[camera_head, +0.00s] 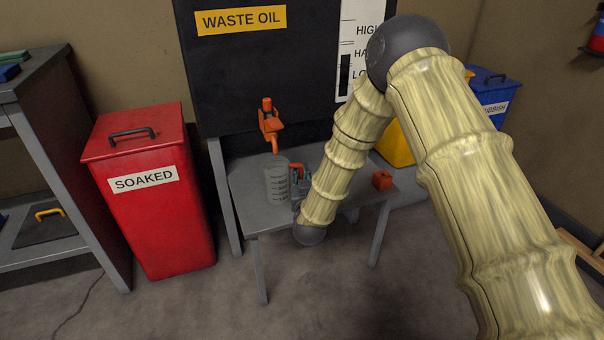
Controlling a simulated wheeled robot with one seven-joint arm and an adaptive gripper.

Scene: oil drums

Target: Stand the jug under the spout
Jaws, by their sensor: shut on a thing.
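The clear jug (276,183) with dark measuring marks is upright at the left end of the small grey table (262,219). The orange spout (273,145) with its tap juts from the black WASTE OIL tank (232,70). In this view the spout's end is just above the jug's mouth. I cannot tell whether the jug's base rests on the table. My gripper (297,183) is at the jug's right side, shut on the jug. My arm partly hides the gripper, and the grip itself is hard to make out.
A small orange block (382,180) sits at the table's right end. A red SOAKED bin (160,220) stands left of the table. A yellow container (396,147) and a blue RUBBISH bin (493,100) are behind my arm. Bare floor lies in front.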

